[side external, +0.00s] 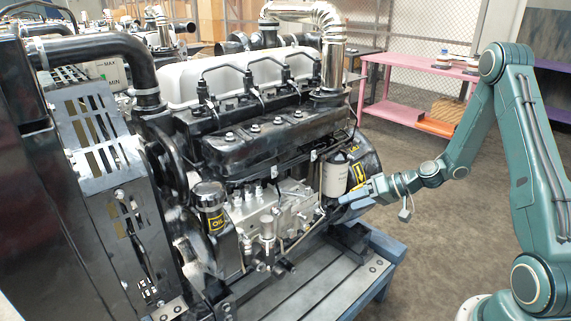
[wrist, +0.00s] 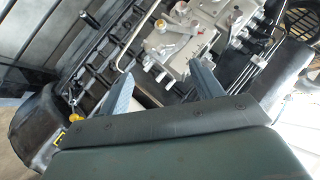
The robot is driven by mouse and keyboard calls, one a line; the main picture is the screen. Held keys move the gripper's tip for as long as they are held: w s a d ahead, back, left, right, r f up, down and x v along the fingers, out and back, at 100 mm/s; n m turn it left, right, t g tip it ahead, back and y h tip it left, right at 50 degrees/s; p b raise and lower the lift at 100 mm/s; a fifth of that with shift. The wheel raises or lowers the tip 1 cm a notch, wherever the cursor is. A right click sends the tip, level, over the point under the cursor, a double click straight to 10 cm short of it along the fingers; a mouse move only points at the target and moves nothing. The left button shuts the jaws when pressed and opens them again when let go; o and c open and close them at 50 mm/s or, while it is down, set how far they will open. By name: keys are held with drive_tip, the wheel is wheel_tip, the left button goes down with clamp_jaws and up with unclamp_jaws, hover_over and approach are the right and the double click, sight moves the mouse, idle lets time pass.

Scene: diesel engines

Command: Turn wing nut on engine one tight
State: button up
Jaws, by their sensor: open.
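The diesel engine (side external: 250,135) stands in the middle of the side view, with a white rocker cover on top and a silver pump block (side external: 280,210) on its near side. It also shows tilted in the wrist view (wrist: 95,58). My gripper (side external: 342,200) is at the right end of the engine, close to the white filter (side external: 336,174) and the black housing with yellow labels. In the wrist view my gripper (wrist: 161,82) has its two fingers spread wide, with engine parts visible behind the gap and nothing held. I cannot make out the wing nut in either view.
The engine rests on a blue-edged metal stand (side external: 372,268). Thin metal pipes and fittings crowd the space around my gripper. A pink shelf (side external: 425,72) stands behind at the right. The floor between the shelf and the engine is open.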

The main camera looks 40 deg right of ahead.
sight(322, 213)
drive_tip(key=x, duration=0.9)
drive_tip(key=c, duration=1)
drive_tip(key=m+y, duration=0.1)
drive_tip(key=y, duration=0.1)
drive_tip(key=shift+d+f+m+t+y, duration=0.2)
drive_tip(key=shift+m+t+y, duration=0.1)
drive_tip(key=shift+m+t, duration=0.1)
drive_tip(key=shift+s+f+m+t+y, duration=0.1)
drive_tip(key=shift+f+m+t+y, duration=0.1)
drive_tip(key=shift+m+t+y, duration=0.7)
drive_tip(key=shift+g+y, duration=0.3)
drive_tip(key=shift+y, duration=0.2)
drive_tip(key=o, duration=1)
